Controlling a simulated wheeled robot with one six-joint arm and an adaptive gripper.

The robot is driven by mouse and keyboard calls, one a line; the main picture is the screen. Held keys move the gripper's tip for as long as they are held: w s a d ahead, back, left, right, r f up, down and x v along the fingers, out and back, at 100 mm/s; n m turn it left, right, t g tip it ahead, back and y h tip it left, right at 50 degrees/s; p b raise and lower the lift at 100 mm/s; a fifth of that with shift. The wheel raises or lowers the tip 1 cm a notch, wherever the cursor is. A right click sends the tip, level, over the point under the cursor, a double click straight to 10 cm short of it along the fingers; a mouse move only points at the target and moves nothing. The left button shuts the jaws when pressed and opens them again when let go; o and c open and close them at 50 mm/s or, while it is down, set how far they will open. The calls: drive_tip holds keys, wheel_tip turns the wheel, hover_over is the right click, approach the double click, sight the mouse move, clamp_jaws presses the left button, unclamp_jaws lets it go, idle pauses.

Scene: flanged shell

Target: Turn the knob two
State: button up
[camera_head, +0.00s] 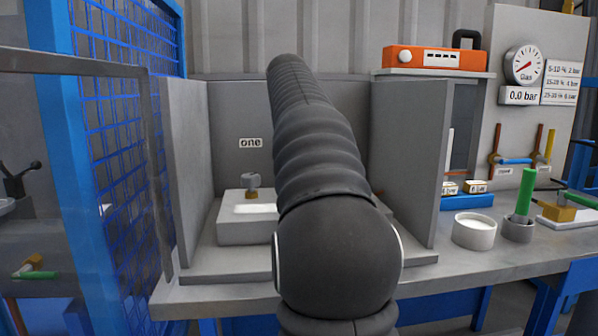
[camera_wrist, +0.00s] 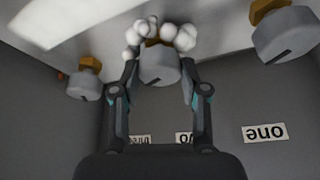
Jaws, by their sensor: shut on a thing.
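In the wrist view, knob two (camera_wrist: 159,66) is a grey round knob with a dark pointer line and a brass base. It sits between the fingers of my gripper (camera_wrist: 160,52), which is shut on it. White rounded lumps (camera_wrist: 175,33) cluster at the fingertips around the knob's base. The label "two" (camera_wrist: 184,138) appears upside down and partly covered by a finger. In the head view my arm hides my gripper and knob two.
Knob one (camera_wrist: 284,35) and another knob (camera_wrist: 84,82) flank the held one. In the head view, knob one (camera_head: 251,182) stands under its label (camera_head: 250,143). Grey side panels (camera_head: 405,160) enclose the area. A white cup (camera_head: 474,232) stands on the bench outside.

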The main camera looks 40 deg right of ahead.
drive_tip(key=shift+w+f+m+g+h, duration=0.15)
drive_tip(key=shift+m+g, duration=0.3)
drive_tip(key=shift+m, duration=0.7)
drive_tip(key=shift+s+r+m+g+h, duration=0.15)
drive_tip(key=shift+m+g, duration=0.3)
drive_tip(key=shift+m, duration=0.7)
drive_tip(key=shift+f, duration=0.1)
drive_tip(key=o, duration=1.1)
drive_tip(key=shift+w, duration=0.1)
drive_tip(key=shift+o, duration=0.2)
drive_tip(key=v, duration=0.7)
drive_tip(key=shift+a+r, duration=0.2)
drive_tip(key=shift+r, duration=0.05)
